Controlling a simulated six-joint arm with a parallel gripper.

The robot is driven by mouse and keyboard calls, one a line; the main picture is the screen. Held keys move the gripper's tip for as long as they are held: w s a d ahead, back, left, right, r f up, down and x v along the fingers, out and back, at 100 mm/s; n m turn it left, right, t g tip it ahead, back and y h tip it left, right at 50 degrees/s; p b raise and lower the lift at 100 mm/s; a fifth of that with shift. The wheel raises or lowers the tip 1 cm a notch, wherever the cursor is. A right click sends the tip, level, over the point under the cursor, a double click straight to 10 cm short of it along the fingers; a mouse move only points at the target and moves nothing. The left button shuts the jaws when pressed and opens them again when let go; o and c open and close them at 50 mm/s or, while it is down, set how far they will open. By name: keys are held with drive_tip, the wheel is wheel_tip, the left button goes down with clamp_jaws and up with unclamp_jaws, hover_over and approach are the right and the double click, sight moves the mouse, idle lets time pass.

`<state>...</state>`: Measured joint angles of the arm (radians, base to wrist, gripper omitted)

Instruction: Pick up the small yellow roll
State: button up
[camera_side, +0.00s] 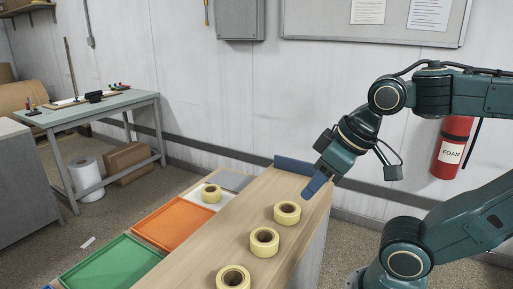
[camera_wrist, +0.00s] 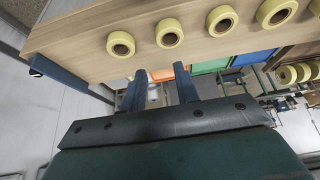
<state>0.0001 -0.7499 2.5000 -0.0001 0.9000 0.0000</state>
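Several yellow rolls with dark hollow cores are in view. In the side view one roll (camera_side: 287,221) is nearest my gripper on the wooden bench (camera_side: 255,201), with a second roll (camera_side: 264,251) and a third roll (camera_side: 233,287) in a row toward the camera. Another roll (camera_side: 211,200) sits on a white tray (camera_side: 187,205) and looks smaller. In the wrist view several rolls line the top, including one roll (camera_wrist: 111,44) at the left. I cannot tell surely which is the small one. My gripper (camera_side: 318,185) (camera_wrist: 160,84) hangs above the bench's far end, fingers apart, gripping nothing.
An orange tray (camera_side: 170,227) and a green tray (camera_side: 112,266) lie left of the bench, with a grey tray (camera_side: 232,180) at the far end. A blue raised edge (camera_side: 290,164) stands at the bench's far end. A red extinguisher (camera_side: 452,148) hangs on the wall.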

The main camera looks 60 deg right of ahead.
drive_tip(key=o, duration=1.2)
drive_tip(key=shift+o, duration=0.2)
drive_tip(key=shift+w+r, duration=0.1)
drive_tip(key=w+d+r+n, duration=0.2)
drive_tip(key=w+r, duration=0.1)
drive_tip(key=w, duration=0.8)
drive_tip(key=n+g+y, duration=0.2)
drive_tip(key=n+y, duration=0.1)
drive_tip(key=n, duration=0.2)
hover_over(218, 188)
drive_tip(key=s+d, duration=0.2)
drive_tip(key=s, duration=0.1)
wheel_tip(218, 188, down, 16)
drive_tip(key=shift+w+x, duration=0.2)
drive_tip(key=shift+x, duration=4.05)
drive_tip(key=shift+d, duration=0.1)
